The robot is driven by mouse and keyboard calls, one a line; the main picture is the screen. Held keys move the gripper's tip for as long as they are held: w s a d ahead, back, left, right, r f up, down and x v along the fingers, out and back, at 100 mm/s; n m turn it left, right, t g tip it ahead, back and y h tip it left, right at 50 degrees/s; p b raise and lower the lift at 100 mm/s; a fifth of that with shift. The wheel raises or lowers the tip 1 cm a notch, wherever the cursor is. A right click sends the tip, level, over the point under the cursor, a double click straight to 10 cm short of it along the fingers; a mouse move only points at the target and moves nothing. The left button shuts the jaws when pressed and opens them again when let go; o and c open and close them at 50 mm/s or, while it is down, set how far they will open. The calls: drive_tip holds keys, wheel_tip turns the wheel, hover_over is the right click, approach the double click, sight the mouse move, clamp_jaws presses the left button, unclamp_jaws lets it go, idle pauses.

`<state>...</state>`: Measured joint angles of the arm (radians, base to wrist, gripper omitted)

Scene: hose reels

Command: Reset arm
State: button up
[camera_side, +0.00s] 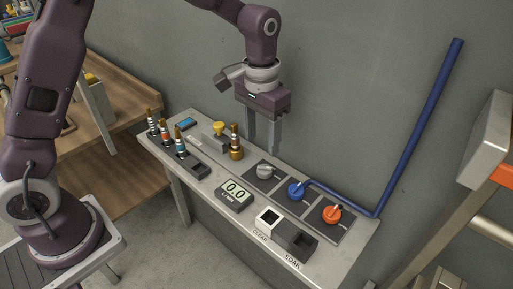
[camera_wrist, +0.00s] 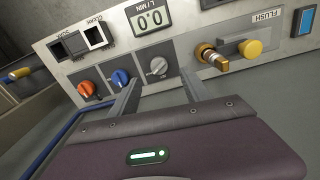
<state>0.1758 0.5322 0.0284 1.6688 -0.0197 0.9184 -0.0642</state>
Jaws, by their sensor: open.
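My gripper (camera_side: 262,132) is open and empty. It points down above the back part of the grey bench (camera_side: 340,262), behind the grey knob (camera_side: 265,171) and to the right of the brass fitting (camera_side: 236,150). In the wrist view the two fingers (camera_wrist: 160,95) stand apart with nothing between them. The grey knob (camera_wrist: 157,66) shows just beyond the fingertips there, with the blue knob (camera_wrist: 120,78) and the orange knob (camera_wrist: 87,88) to its left. The fingers do not appear to touch any of these.
Several hose nozzles (camera_side: 165,133) stand in a dark rack at the bench's left. A yellow knob (camera_side: 219,129) is beside the brass fitting. A display (camera_side: 235,193) reads 0.0, near the CLEAR (camera_side: 268,219) and SOAK (camera_side: 297,238) boxes. A blue pipe (camera_side: 420,125) rises at right.

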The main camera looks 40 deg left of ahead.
drive_tip(key=s+a+r+t, duration=0.2)
drive_tip(key=s+a+r, duration=0.1)
drive_tip(key=s+r, duration=0.55)
drive_tip(key=s+a+r+t, duration=0.1)
drive_tip(key=s, duration=0.7)
drive_tip(key=s+a+r+t, duration=0.2)
drive_tip(key=s, duration=0.7)
drive_tip(key=shift+a+r+n, duration=0.25)
drive_tip(key=shift+r+n, duration=0.05)
drive_tip(key=shift+n, duration=0.1)
drive_tip(key=shift+w+r, duration=0.1)
drive_tip(key=shift+w, duration=0.05)
